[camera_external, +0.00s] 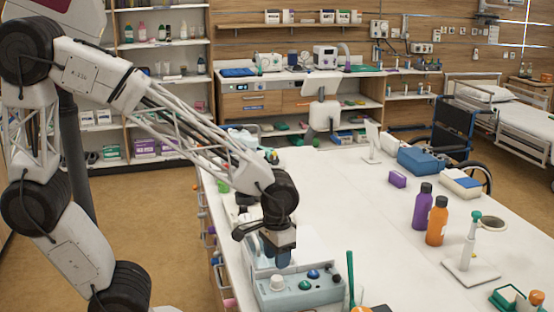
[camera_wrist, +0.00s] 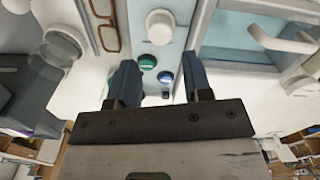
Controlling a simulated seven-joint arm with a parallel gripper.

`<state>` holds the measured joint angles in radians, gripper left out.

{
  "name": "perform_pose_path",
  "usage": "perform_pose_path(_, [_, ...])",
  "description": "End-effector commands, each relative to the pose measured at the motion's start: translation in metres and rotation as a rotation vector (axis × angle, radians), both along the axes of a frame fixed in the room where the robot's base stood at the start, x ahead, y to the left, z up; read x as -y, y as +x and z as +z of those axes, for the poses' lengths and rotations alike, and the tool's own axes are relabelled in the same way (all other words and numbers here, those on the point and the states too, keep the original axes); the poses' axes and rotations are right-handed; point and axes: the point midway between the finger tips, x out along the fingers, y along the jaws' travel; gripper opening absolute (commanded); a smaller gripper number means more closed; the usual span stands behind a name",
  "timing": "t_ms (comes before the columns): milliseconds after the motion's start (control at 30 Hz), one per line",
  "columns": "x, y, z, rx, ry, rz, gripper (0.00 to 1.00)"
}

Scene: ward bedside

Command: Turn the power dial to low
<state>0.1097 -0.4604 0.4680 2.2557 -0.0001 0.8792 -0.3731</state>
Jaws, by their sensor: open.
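A pale grey-blue device (camera_external: 290,297) with a control panel stands at the near end of the white table. A round white knob (camera_external: 277,282), likely the power dial, is on its panel; it also shows in the wrist view (camera_wrist: 160,27). Beside it are a green button (camera_external: 305,285) and a blue button (camera_external: 313,274). My gripper (camera_external: 283,260) points down over the device. In the wrist view its open jaws (camera_wrist: 159,62) frame the green button (camera_wrist: 147,62) and blue button (camera_wrist: 165,77), with the knob beyond the fingertips. No dial marking is readable.
A green stick (camera_external: 350,278) stands right of the device. A purple bottle (camera_external: 422,206) and an orange bottle (camera_external: 437,226) stand farther right, near a white stand (camera_external: 470,268). The middle of the white table (camera_external: 340,205) is clear.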

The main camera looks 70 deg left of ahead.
Motion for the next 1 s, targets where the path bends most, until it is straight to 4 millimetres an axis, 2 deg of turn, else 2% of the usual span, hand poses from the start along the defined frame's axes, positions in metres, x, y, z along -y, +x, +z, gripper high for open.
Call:
perform_pose_path(267, [0.000, 0.000, 0.000, 0.000, 0.000, -0.001, 0.46])
perform_pose_path(467, [0.000, 0.000, -0.009, -0.001, 0.000, -0.001, 0.46])
perform_pose_path(1000, [0.000, 0.000, -0.067, 0.000, 0.000, -0.001, 0.46])
